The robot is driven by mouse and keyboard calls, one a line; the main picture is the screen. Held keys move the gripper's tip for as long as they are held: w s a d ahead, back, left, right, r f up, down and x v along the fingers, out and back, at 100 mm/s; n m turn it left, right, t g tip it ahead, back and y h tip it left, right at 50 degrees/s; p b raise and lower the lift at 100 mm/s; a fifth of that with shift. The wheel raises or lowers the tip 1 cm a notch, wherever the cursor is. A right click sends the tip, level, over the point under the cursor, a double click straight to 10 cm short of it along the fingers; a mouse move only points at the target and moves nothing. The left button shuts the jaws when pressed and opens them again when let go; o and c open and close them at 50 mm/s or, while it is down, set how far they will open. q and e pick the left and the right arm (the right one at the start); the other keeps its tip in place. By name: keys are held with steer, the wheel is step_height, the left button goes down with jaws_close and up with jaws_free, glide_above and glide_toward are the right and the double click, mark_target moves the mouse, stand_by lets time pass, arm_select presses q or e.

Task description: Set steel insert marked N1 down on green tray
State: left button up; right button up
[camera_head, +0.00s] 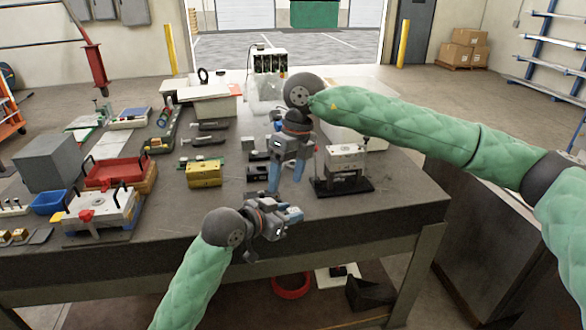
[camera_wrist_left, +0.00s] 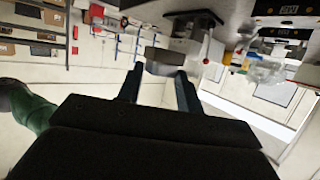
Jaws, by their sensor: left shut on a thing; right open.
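My left gripper (camera_head: 288,217) is low in the head view, in front of the table's front edge. In the left wrist view its two fingers (camera_wrist_left: 158,74) are shut on a grey steel block (camera_wrist_left: 160,58). I cannot read a mark on this block, so I cannot tell if it is insert N1. My right gripper (camera_head: 287,176) is open above the table, fingers pointing down, with nothing seen between them. A thin green piece (camera_head: 212,158) lies mid-table behind the yellow block; it may be the green tray, partly hidden by small parts.
A steel mould base on a black plate (camera_head: 343,185) stands right of my right gripper. A yellow block (camera_head: 204,175), a red tray (camera_head: 113,172), a blue bin (camera_head: 47,203) and another mould base (camera_head: 97,212) stand to the left. The table front (camera_head: 190,225) is largely clear.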

mark_target(293, 210)
steer(key=f, duration=0.3)
steer(key=w+d+f+t+h, duration=0.1)
steer(key=f, duration=0.3)
steer(key=f+h, duration=0.1)
steer(key=f, duration=0.3)
steer(key=shift+w+d+t, duration=0.15)
steer(key=shift+w+t, duration=0.05)
steer(key=shift+t, duration=0.1)
arm_select(q)
jaws_close()
arm_select(e)
steer(key=c, duration=1.2)
arm_select(q)
steer(key=o, duration=0.7)
jaws_free()
arm_select(e)
steer(key=shift+c, duration=1.4)
arm_select(q)
steer(key=o, duration=0.5)
steer(key=shift+c, duration=0.2)
